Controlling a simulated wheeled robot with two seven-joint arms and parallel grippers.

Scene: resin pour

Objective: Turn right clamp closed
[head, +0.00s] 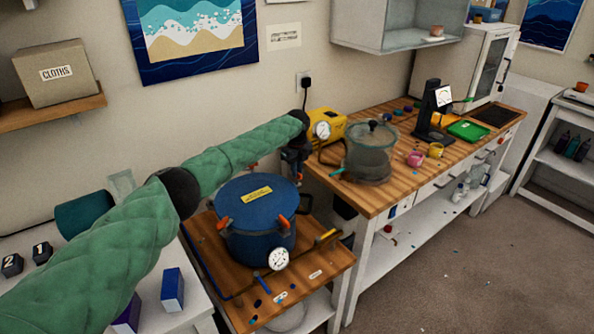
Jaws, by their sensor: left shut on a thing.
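A blue pressure pot (257,228) with a flat blue lid and a yellow label stands on a wooden-topped cart. Orange clamps show at its front left (223,223) and front right (284,222). A dial gauge (278,259) is on its front. My left arm reaches over from the left, behind the pot. My left gripper (297,172) points down at the pot's back right edge, shut on a small orange-red piece there, which looks like the right clamp. The fingers mostly hide it, so its angle cannot be told. My right gripper is out of view.
The wooden workbench (395,187) at the right holds a clear lidded vessel (370,150), a yellow pump (326,127), small cups and a green tray (468,131). The cart top (320,262) has small scraps on it. Open floor lies at the lower right.

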